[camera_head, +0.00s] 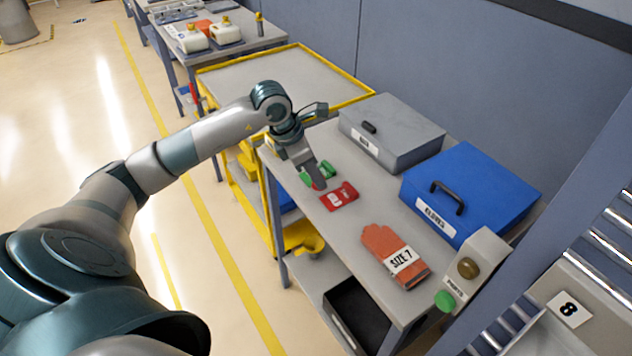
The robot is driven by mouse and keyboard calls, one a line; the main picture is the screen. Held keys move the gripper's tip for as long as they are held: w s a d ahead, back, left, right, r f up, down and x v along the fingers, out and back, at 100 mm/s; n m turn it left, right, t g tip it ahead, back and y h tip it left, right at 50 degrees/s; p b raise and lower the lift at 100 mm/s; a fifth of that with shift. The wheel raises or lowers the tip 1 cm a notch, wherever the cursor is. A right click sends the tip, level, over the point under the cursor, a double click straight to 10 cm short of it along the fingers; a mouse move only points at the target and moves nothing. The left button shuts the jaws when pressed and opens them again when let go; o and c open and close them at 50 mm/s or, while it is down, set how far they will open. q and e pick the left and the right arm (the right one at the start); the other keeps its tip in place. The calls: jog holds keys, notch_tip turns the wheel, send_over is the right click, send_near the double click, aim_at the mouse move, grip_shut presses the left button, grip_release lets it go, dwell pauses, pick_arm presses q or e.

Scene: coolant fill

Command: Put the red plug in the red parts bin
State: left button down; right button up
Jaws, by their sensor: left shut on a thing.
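The red parts bin (348,199), a small low red tray with a white label, lies on the bench just right of and nearer than the fingertips. The height of the plug above the bench is hard to tell. My right gripper is out of view.
A green bin (330,174) lies partly hidden behind my left gripper. A yellow-edged cart (330,65) stands behind.

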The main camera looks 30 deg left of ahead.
pick_arm(q)
jog(key=shift+s+d+r+b, duration=0.1)
jog(key=shift+d+r+b, duration=0.2)
jog(key=shift+r, duration=0.25)
jog(key=shift+s+d+r+b, duration=0.15)
jog(key=shift+r+b, duration=0.15)
jog(key=shift+r, duration=0.25)
jog(key=s+d+r+b, duration=0.3)
jog(key=d+r, duration=0.3)
jog(key=d, duration=0.3)
jog(key=shift+s+d+r, duration=0.3)
jog(key=shift+s, duration=0.55)
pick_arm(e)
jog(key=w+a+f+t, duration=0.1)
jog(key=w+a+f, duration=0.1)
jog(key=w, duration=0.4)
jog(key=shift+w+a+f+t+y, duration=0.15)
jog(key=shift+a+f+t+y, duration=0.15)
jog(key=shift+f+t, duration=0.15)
pick_arm(q)
jog(key=shift+f, duration=0.1)
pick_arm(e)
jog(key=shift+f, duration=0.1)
